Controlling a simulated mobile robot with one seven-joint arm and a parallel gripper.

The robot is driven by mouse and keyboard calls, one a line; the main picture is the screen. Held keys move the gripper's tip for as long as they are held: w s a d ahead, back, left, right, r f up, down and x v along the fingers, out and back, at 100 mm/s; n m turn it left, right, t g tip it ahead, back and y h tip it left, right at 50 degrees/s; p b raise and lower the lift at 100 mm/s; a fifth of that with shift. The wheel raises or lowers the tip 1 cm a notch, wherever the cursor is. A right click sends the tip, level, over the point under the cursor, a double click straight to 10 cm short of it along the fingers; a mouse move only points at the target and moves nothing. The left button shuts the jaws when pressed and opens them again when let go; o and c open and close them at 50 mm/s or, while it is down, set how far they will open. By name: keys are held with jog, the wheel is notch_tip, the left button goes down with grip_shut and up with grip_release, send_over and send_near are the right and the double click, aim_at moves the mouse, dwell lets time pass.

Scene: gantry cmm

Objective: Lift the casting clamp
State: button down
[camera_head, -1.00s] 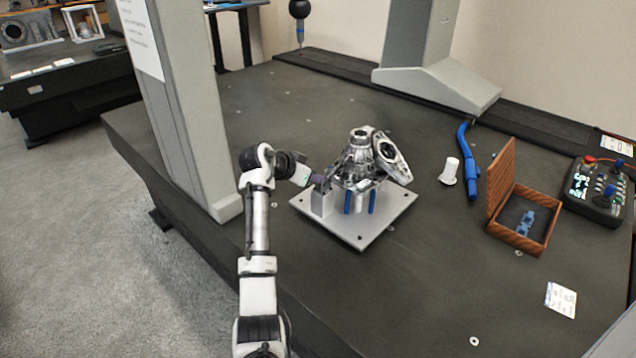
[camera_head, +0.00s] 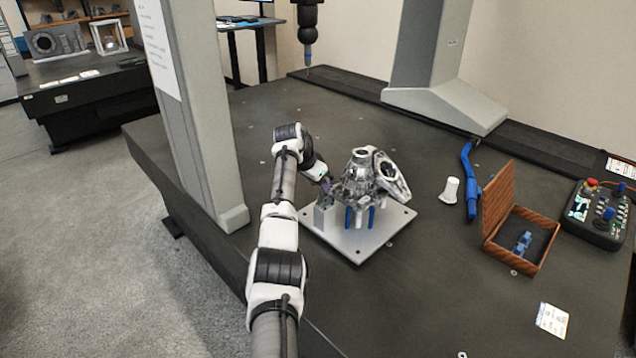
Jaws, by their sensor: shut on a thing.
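The silver metal casting (camera_head: 358,182) stands on blue posts above a light metal fixture plate (camera_head: 372,243). My gripper (camera_head: 326,190) is at the left side of the casting, just above the grey block (camera_head: 325,217) on the plate. It is shut on the clamp there, which is small and mostly hidden by my fingers and wrist. I cannot tell whether the clamp is clear of the casting.
An open wooden box (camera_head: 522,240) with a blue item inside stands at the right. A white cone-shaped part (camera_head: 449,190), a blue arm-like tool (camera_head: 469,182) and a control box (camera_head: 597,213) are nearby. A grey gantry column (camera_head: 192,110) rises left of my arm. The front right tabletop is mostly clear.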

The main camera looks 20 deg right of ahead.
jog(key=shift+d, duration=0.1)
dwell(0.3)
jog(key=c, duration=0.9)
grip_release()
jog(key=b+v, duration=0.4)
jog(key=v, duration=1)
jog(key=shift+d, duration=0.1)
